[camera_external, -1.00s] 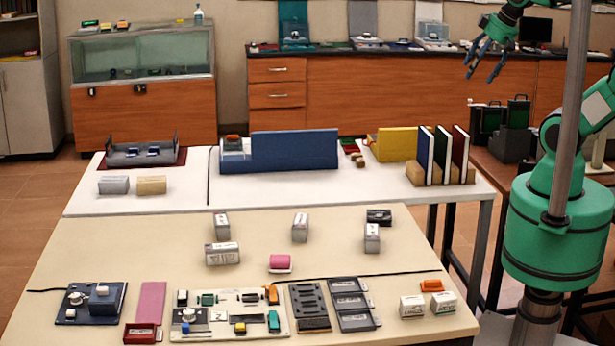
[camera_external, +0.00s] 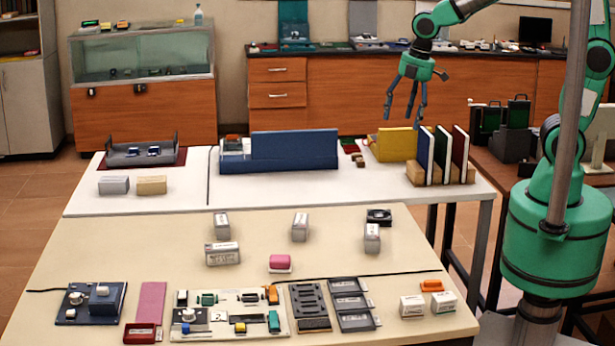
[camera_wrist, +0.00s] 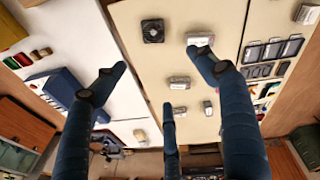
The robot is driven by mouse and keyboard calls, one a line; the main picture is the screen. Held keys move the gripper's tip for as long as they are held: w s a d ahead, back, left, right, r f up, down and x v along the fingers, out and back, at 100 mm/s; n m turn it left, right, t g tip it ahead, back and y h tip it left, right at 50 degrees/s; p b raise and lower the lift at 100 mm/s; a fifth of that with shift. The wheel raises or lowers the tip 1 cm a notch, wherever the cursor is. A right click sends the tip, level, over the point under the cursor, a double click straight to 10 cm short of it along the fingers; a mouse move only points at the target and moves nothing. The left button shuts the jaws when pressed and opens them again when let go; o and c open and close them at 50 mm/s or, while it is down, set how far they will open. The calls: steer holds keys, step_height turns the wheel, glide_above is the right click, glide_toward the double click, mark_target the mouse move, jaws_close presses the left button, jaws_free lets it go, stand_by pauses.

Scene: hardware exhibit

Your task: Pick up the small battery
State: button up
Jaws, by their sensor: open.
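Several small silver-grey box-shaped pieces that look like batteries stand on the beige table: a right one (camera_external: 372,238), a middle one (camera_external: 300,228), a left one (camera_external: 221,226) and a wider one (camera_external: 222,254). I cannot tell which is the small battery. My gripper (camera_external: 405,115) is open and empty, high above the back right of the tables, with its fingers pointing down. In the wrist view its spread fingers (camera_wrist: 157,70) hang over the table, and one fingertip partly covers a silver-grey piece (camera_wrist: 200,39).
A black fan-like part (camera_external: 379,217) sits near the right silver piece. Upright books (camera_external: 445,155) and a yellow block (camera_external: 397,144) stand on the white table below my gripper. Two white boxes (camera_external: 413,306) and a pink roll (camera_external: 280,263) are on the beige table.

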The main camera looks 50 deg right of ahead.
steer(key=w+a+f+n+g+b, duration=0.1)
steer(key=w+a+f+n, duration=0.1)
steer(key=a+f+n, duration=0.65)
steer(key=n+g, duration=0.1)
steer(key=n, duration=0.1)
glide_above(369, 231)
step_height(369, 231, down, 11)
steer(key=shift+h, duration=0.4)
steer(key=shift+b, duration=0.3)
steer(key=shift+w+f+b, duration=0.1)
steer(key=shift+f+b, duration=0.8)
steer(key=shift+f, duration=3.3)
steer(key=shift+d+f+b, duration=0.1)
steer(key=shift+f+b, duration=0.85)
steer(key=shift+f, duration=1.7)
